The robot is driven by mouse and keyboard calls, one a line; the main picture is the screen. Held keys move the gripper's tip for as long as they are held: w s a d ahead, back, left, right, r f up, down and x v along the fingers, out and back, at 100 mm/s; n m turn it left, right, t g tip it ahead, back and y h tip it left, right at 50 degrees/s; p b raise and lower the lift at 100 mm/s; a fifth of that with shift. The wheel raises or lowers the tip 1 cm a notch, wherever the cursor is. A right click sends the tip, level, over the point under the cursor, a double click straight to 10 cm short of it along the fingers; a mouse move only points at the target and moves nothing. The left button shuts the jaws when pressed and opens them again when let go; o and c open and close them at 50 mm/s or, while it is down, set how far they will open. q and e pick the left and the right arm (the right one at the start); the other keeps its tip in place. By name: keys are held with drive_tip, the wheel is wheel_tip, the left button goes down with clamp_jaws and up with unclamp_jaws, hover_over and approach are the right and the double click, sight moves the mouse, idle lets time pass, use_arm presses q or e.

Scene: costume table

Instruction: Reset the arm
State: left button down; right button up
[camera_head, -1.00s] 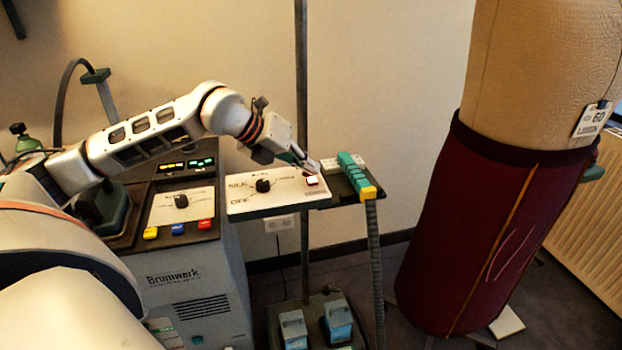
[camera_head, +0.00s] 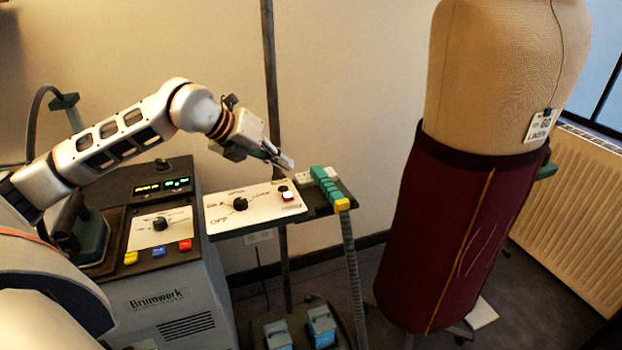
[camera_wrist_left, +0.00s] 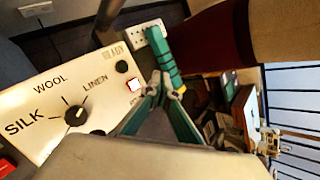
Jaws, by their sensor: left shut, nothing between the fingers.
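My left arm comes in from the left in the head view. Its gripper (camera_head: 285,162) is shut and empty, raised just above the far right part of the white control panel (camera_head: 222,212). The fingertips look apart from the panel. In the left wrist view the gripper fingers (camera_wrist_left: 165,82) meet near the panel's right edge. The panel bears a black knob (camera_wrist_left: 76,116) marked SILK, WOOL and LINEN, and a lit square button (camera_wrist_left: 134,85). My right gripper is not in view.
A teal handle with a yellow end (camera_head: 342,204) lies right of the panel, with a hose hanging down. A grey Brumwerk machine (camera_head: 165,300) stands at left. A dress form in a dark red skirt (camera_head: 440,230) stands at right. A thin pole (camera_head: 270,80) rises behind the panel.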

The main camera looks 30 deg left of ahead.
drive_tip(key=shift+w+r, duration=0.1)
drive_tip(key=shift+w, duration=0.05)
